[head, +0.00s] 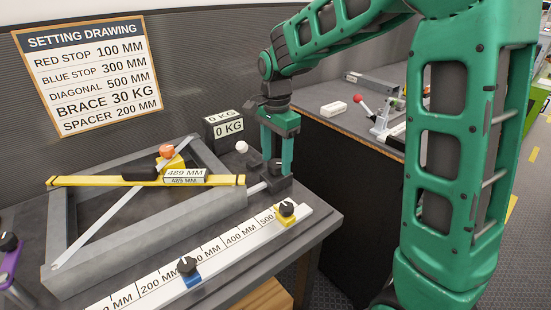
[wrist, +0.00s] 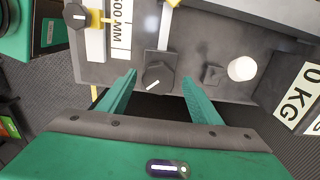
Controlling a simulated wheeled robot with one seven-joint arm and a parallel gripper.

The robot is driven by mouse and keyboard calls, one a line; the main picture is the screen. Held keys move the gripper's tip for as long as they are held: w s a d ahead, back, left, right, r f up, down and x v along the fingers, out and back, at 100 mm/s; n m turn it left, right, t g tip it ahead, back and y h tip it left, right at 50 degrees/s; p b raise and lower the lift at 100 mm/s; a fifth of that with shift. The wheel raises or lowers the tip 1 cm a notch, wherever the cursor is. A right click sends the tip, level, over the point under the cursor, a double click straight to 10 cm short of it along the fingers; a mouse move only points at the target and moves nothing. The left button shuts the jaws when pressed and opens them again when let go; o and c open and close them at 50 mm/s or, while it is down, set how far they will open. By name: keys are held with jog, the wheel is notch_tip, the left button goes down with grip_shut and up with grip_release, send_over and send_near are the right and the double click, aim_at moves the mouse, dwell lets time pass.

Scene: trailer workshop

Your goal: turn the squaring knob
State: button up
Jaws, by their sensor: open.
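The squaring knob (wrist: 157,74), black with a white pointer line, lies between my fingertips in the wrist view. In the head view it sits on a dark block (head: 279,184) at the bench's right end, mostly hidden by my fingers. My gripper (head: 277,155) points down over it with its green fingers apart; it also shows in the wrist view (wrist: 159,80). I cannot tell whether the fingers touch the knob. A rod joins the block to the grey frame (head: 170,232). The yellow diagonal gauge (head: 100,181) on the frame reads 489 MM.
A setting drawing (head: 92,75) on the wall lists diagonal 500 MM. A black display (head: 224,130) reads 0 KG, with a white round button (head: 241,146) nearby. The front scale rail (head: 238,252) carries a blue stop (head: 190,276) and a yellow stop (head: 286,213).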

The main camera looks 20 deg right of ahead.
jog(key=shift+f, duration=0.15)
jog(key=shift+c, duration=0.7)
jog(key=c, duration=0.9)
jog(key=shift+d, duration=0.2)
jog(key=shift+a, duration=0.15)
jog(key=shift+n, duration=0.3)
